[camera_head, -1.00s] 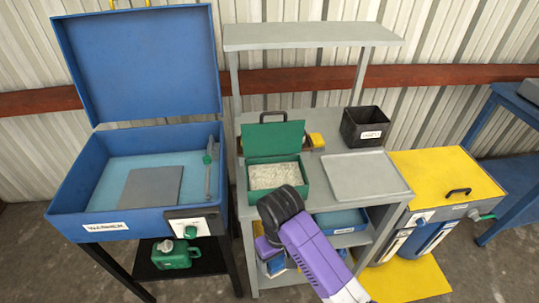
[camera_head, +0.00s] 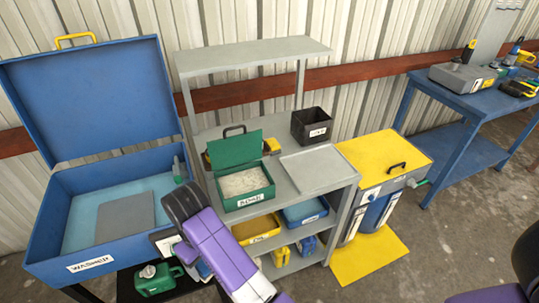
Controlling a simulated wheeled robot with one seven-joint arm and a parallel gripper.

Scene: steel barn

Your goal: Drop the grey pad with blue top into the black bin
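The black bin (camera_head: 312,126) is an open square box with a white label. It stands on the grey shelf unit's worktop, towards the back right. I cannot make out a grey pad with a blue top for certain. Small grey, blue and yellow items lie on the blue bench at the far right, too small to tell apart. My purple and black arm link crosses the lower middle, and another part of my arm shows at the lower right corner. My gripper is not in view.
A blue washer (camera_head: 100,225) stands open at left. The grey shelf unit (camera_head: 250,62) carries a green open box (camera_head: 243,200) and a grey tray (camera_head: 318,171). A yellow-topped cabinet (camera_head: 383,155) stands right of it. The blue bench (camera_head: 480,103) has floor before it.

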